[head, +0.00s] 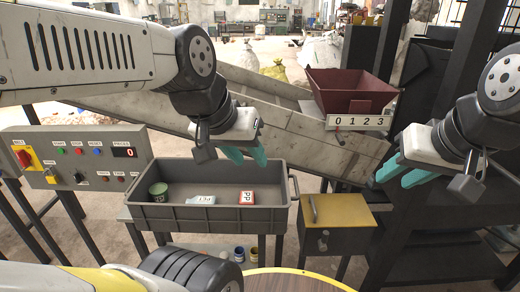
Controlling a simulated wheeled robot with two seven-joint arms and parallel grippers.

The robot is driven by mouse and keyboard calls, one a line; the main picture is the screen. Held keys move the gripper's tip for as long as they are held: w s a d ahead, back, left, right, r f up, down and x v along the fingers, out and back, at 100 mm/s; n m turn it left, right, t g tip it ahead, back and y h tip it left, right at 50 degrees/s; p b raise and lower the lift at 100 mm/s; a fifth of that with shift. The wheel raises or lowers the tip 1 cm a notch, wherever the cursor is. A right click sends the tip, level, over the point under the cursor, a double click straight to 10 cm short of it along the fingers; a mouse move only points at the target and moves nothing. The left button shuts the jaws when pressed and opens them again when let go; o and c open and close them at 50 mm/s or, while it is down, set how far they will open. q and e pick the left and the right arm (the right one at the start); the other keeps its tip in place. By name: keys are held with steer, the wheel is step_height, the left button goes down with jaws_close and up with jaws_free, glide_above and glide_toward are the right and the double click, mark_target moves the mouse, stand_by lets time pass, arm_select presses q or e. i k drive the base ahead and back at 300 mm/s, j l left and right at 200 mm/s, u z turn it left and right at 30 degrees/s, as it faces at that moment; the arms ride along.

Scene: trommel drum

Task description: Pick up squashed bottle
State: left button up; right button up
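A pale, light-blue flattened item with a "PET" label (201,200), which looks like the squashed bottle, lies on the floor of the grey bin (215,219). My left gripper (247,157) hangs above the bin's back right part, apart from the item and to its upper right. Its two teal fingers are slightly apart with nothing visible between them. My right gripper (396,176) is at the right, beside the grey chute and far from the bin. Its teal fingers are apart and empty.
The bin also holds a green cup-like item (158,191) at the left and a red-and-white "PP" block (246,198) at the right. A control panel (80,155) stands left, a yellow-topped box (337,212) right. A dark red hopper (348,92) sits above the chute (290,125).

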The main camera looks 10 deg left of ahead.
mark_target(199, 200)
steer(key=j+u, duration=1)
steer(key=j, duration=0.25)
